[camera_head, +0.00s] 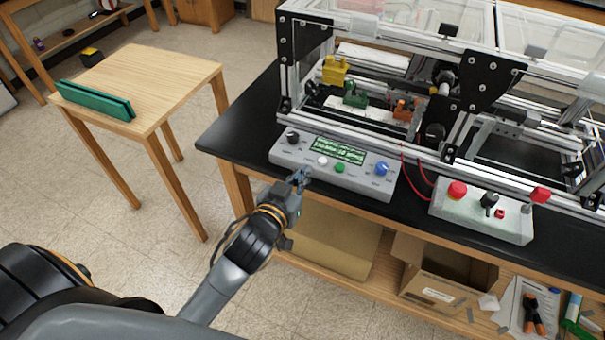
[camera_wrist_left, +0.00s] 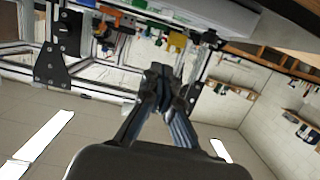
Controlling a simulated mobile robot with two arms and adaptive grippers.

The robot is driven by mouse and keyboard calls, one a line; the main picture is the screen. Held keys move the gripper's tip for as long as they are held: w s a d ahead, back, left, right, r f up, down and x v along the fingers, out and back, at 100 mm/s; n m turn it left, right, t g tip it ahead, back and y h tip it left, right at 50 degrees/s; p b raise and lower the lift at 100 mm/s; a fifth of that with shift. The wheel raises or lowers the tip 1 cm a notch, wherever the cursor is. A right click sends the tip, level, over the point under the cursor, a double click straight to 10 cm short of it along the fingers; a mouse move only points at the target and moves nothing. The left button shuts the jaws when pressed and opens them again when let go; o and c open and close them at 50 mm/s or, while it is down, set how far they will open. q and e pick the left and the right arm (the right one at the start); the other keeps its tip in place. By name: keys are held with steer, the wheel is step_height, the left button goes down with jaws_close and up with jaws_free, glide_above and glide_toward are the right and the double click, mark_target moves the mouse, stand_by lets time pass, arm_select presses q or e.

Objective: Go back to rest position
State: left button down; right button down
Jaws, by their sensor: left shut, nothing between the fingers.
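My left gripper (camera_head: 300,178) is in the head view at the front edge of the black bench. Its fingers are shut with nothing between them. The tips are close to the white button on the grey control box (camera_head: 376,182); I cannot tell whether they touch it. In the left wrist view the shut fingers (camera_wrist_left: 160,75) point up the picture towards the extrusion frame. My right gripper is in neither view.
The extrusion frame (camera_head: 400,138) stands on the black bench (camera_head: 240,128). A second box (camera_head: 470,215) with a red knob sits to the right. A wooden table (camera_head: 160,75) with a green part (camera_head: 95,100) stands at left. Cardboard boxes (camera_head: 335,243) lie below the bench. Floor between table and bench is clear.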

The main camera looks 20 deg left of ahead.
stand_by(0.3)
arm_select(q)
steer(key=s+a+f+m+g, duration=0.1)
steer(key=s+f+g, duration=0.15)
steer(key=f, duration=0.95)
steer(key=s+f+g+b, duration=0.15)
steer(key=s+f, duration=0.25)
steer(key=f, duration=0.8)
steer(key=s+a+f+m+g, duration=0.1)
steer(key=s+f+g, duration=0.2)
steer(key=f, duration=0.9)
steer(key=s+a+f+g, duration=0.1)
steer(key=s+f+g, duration=0.1)
steer(key=s+f, duration=0.5)
steer(key=s+a+f+g, duration=0.1)
steer(key=s+f+g, duration=0.2)
steer(key=s, duration=1.1)
steer(key=s+a+f+g, duration=0.1)
steer(key=s+f+g, duration=0.1)
steer(key=s+f, duration=0.8)
steer(key=shift+s+a+f+y, duration=0.2)
steer(key=shift+f+y, duration=0.1)
